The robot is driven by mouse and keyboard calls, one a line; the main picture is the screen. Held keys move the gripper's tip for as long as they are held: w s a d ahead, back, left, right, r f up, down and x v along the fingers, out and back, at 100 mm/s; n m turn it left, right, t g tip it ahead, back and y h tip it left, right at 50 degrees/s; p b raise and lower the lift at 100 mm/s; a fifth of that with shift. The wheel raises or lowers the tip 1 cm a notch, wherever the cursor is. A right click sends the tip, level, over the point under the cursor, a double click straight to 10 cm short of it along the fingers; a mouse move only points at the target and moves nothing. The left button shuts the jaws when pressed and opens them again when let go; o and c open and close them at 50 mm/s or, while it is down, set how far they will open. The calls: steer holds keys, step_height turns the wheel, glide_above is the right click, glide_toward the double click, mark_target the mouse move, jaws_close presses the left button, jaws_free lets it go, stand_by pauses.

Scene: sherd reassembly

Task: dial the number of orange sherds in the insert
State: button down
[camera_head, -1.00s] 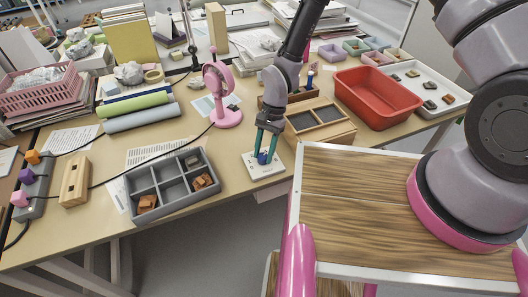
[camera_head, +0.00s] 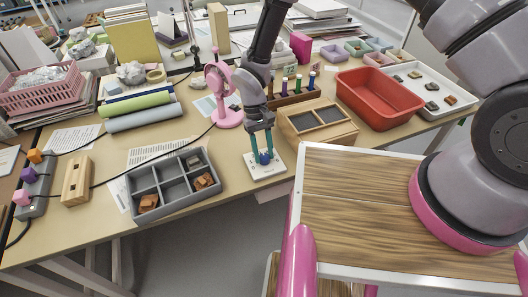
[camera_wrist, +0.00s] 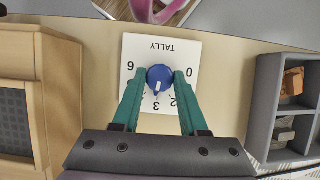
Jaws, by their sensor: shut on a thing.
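A white plate marked TALLY (camera_wrist: 160,45) lies on the table and bears a blue knob (camera_wrist: 158,78). The plate shows upside down in the wrist view. The knob's white mark points down in that view, close to the 3. My gripper (camera_wrist: 158,90) is shut on the knob, one teal finger on each side; the fingers hide part of the scale. The grey insert (camera_head: 176,184) stands left of the plate in the head view. It has orange-brown sherds in its front-left (camera_head: 149,202) and front-right (camera_head: 203,181) compartments, and a grey-brown sherd (camera_head: 194,162) in the back-right one.
A pink fan (camera_head: 222,95) stands behind the plate. A wooden box with dark panels (camera_head: 318,122) stands close on the right, with a rack of coloured pegs (camera_head: 293,97) behind it. A red tub (camera_head: 378,98) and a white tray of sherds (camera_head: 430,88) are farther right.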

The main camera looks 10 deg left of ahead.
steer(key=n+t+h, duration=0.1)
steer(key=n, duration=0.3)
steer(key=shift+s+a, duration=0.15)
steer(key=shift+n+t+h, duration=0.3)
steer(key=shift+n+t, duration=0.4)
steer(key=shift+n, duration=1.2)
steer(key=shift+c, duration=2.2)
jaws_free()
steer(key=v, duration=1)
steer(key=shift+a+r, duration=0.2)
steer(key=shift+r, duration=0.15)
steer(key=shift+s, duration=0.1)
